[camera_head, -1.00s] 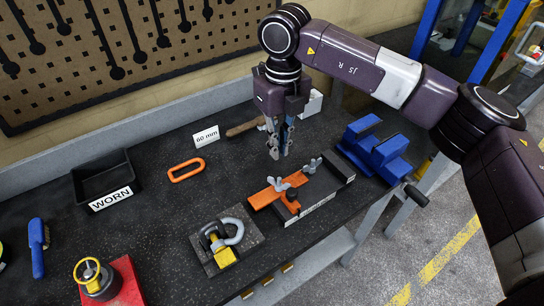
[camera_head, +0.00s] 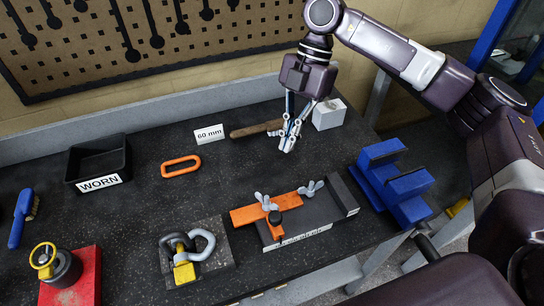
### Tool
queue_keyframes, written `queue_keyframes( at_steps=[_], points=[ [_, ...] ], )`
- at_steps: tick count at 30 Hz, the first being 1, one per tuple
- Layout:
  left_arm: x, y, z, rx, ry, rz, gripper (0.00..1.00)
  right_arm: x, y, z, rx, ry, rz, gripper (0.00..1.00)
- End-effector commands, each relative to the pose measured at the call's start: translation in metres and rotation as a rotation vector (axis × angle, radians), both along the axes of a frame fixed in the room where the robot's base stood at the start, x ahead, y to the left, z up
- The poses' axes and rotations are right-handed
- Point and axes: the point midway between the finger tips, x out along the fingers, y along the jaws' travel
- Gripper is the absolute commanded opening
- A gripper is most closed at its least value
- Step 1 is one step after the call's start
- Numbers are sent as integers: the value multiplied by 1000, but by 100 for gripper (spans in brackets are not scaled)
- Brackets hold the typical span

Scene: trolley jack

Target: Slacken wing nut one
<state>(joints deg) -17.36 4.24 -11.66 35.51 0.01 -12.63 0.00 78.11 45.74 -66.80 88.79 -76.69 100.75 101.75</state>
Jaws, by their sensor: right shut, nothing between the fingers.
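Two grey wing nuts sit on a dark fixture (camera_head: 335,208): one wing nut (camera_head: 265,201) stands on the orange bar (camera_head: 240,215), the other wing nut (camera_head: 311,188) is at the bar's right end. I cannot tell which is number one. A small orange and black knob (camera_head: 274,218) is beside the left one. My right gripper (camera_head: 288,143) points down behind the fixture, apart from both wing nuts. Its fingers are shut and empty. My left gripper is out of view.
A wooden handle (camera_head: 252,130) and a white block (camera_head: 328,114) lie near the right gripper. A blue vise-like block (camera_head: 385,170) stands right of the fixture. A shackle on a plate (camera_head: 215,268) stands to its left. An orange ring (camera_head: 181,167) and black WORN tray (camera_head: 98,165) lie farther left.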

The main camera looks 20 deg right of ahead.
Motion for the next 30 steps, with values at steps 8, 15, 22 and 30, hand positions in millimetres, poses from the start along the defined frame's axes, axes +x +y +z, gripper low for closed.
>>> queue_keyframes(
  at_steps=[8,15,22,30],
  points=[
    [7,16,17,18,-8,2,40,-13,17,-48,-2,5,4,0],
    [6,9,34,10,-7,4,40,-26,38,-79,0,0,9,0],
    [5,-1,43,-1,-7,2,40,-39,58,-82,0,-1,5,0],
    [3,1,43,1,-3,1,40,-41,61,-84,-1,-2,3,0]
  ],
)
